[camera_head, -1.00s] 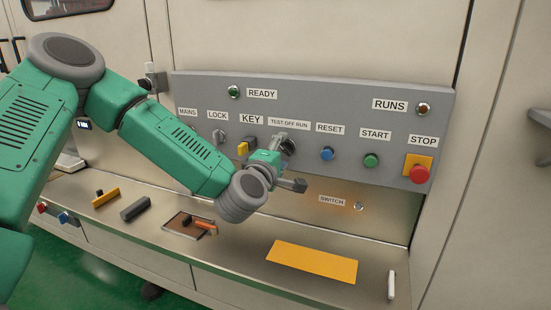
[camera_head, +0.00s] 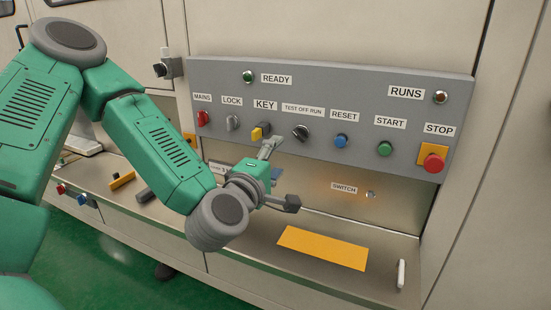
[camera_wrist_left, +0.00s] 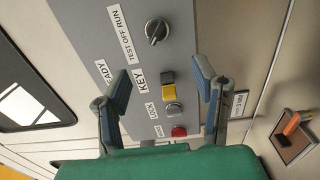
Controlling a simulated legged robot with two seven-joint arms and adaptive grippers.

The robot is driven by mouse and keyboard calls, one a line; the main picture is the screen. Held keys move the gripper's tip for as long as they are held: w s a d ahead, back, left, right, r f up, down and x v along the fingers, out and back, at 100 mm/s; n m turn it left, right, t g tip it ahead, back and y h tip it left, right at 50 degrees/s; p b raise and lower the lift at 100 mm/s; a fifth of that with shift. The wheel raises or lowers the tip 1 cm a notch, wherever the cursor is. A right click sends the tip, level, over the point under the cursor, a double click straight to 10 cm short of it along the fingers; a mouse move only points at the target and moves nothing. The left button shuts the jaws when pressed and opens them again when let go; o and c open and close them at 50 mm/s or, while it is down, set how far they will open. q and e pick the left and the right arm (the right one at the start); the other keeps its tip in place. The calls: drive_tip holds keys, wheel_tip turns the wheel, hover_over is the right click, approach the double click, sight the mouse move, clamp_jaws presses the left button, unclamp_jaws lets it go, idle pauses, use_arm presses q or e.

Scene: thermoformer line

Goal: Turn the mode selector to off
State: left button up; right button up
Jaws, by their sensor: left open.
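My right gripper is not in view.
The yellow key switch (camera_head: 259,131), grey lock knob (camera_head: 232,123) and red mains knob (camera_head: 203,118) are left of the selector. The blue reset button (camera_head: 340,141), green start button (camera_head: 385,149) and red stop button (camera_head: 433,162) are right. A shelf with a yellow plate (camera_head: 322,248) lies below.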

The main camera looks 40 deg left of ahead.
sight(297, 136)
use_arm(q)
drive_tip(key=shift+d+r+p, duration=0.1)
drive_tip(key=shift+p, duration=0.2)
drive_tip(key=c, duration=0.3)
drive_tip(key=w+a+m+p, duration=0.1)
drive_tip(key=w+m+p, duration=0.1)
drive_tip(key=w+p, duration=0.1)
drive_tip(key=w+m+p, duration=0.3)
drive_tip(key=w+p, duration=0.1)
drive_tip(key=w, duration=0.1)
drive_tip(key=w+a+m+p, duration=0.1)
drive_tip(key=w+m+p, duration=0.2)
drive_tip(key=w, duration=0.1)
drive_tip(key=shift+a+r, duration=0.15)
drive_tip(key=shift+a, duration=0.2)
clamp_jaws()
